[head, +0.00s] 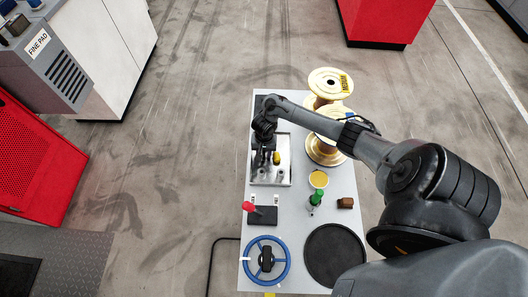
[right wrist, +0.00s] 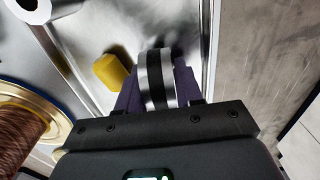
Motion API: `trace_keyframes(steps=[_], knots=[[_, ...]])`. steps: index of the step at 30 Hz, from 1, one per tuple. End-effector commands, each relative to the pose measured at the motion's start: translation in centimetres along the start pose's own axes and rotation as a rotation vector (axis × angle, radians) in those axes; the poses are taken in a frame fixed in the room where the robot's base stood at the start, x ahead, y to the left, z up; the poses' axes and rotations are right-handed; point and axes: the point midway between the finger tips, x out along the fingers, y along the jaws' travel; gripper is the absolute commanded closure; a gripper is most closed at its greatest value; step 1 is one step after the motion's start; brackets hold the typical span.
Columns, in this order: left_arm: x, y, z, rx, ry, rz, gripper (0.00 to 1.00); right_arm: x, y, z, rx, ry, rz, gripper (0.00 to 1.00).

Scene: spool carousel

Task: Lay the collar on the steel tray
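The steel tray (head: 286,182) is a shallow bright metal tray on the grey bench top, left of its middle. It also fills much of the right wrist view (right wrist: 100,35). My right gripper (head: 266,157) points down over the tray. In the right wrist view, its purple fingers (right wrist: 157,88) are shut on the collar (right wrist: 155,72), a silver ring with a black band. I cannot tell whether the collar touches the tray floor. A yellow piece (head: 277,158) lies in the tray, beside the collar in the right wrist view (right wrist: 112,72). My left gripper is not in view.
Large yellow-flanged spools (head: 328,80) stand right of the tray.

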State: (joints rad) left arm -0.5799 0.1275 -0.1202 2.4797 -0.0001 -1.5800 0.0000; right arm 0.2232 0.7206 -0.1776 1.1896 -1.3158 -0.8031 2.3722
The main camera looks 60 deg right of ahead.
Motion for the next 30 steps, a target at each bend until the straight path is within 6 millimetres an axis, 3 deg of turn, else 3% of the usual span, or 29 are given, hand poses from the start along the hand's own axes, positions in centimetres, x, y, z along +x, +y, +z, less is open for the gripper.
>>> trace_keyframes(steps=[13,30], knots=[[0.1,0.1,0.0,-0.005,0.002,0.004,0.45,-0.3,0.0,-0.1,0.001,0.001,-0.001,0.55],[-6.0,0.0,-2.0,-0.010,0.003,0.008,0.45,-9.9,0.0,-0.1,0.000,0.002,0.000,0.55]])
